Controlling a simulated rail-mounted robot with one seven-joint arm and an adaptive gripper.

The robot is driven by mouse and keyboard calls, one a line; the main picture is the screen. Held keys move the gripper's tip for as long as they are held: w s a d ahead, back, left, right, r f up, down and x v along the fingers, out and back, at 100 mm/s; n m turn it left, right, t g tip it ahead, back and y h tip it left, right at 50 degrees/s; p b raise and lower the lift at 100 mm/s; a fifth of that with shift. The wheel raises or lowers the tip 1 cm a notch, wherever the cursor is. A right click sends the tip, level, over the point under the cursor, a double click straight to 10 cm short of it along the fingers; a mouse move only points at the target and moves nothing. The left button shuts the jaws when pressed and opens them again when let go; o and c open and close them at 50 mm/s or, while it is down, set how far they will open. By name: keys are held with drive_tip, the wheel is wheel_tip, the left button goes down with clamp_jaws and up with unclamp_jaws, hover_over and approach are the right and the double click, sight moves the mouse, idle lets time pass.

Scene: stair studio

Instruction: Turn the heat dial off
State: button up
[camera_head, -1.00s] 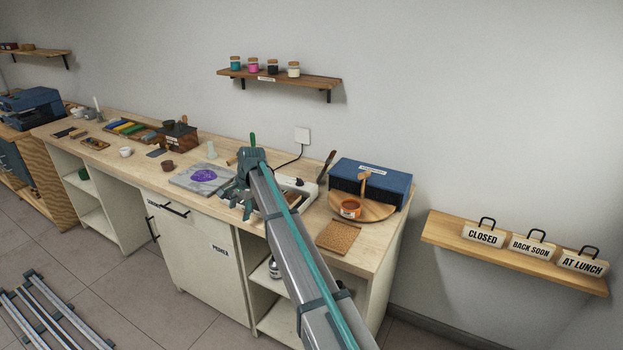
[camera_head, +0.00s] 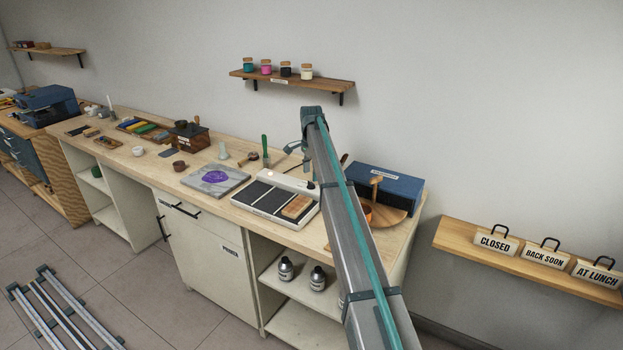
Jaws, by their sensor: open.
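The heated plate unit (camera_head: 262,211) is a white, low appliance with dark panels on the counter, and a tan block (camera_head: 296,207) lies on its right part.
A stone slab (camera_head: 230,188) with a purple patch lies left of the unit. A green-handled tool (camera_head: 265,145) stands behind it. A blue box (camera_head: 400,184) and a round wooden board (camera_head: 392,217) are to the right, partly behind my arm. A wall shelf (camera_head: 300,81) with jars hangs above.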

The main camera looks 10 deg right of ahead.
sight(311, 182)
drive_tip(key=shift+f+p, duration=0.35)
drive_tip(key=shift+f, duration=1.6)
drive_tip(key=c, duration=1.2)
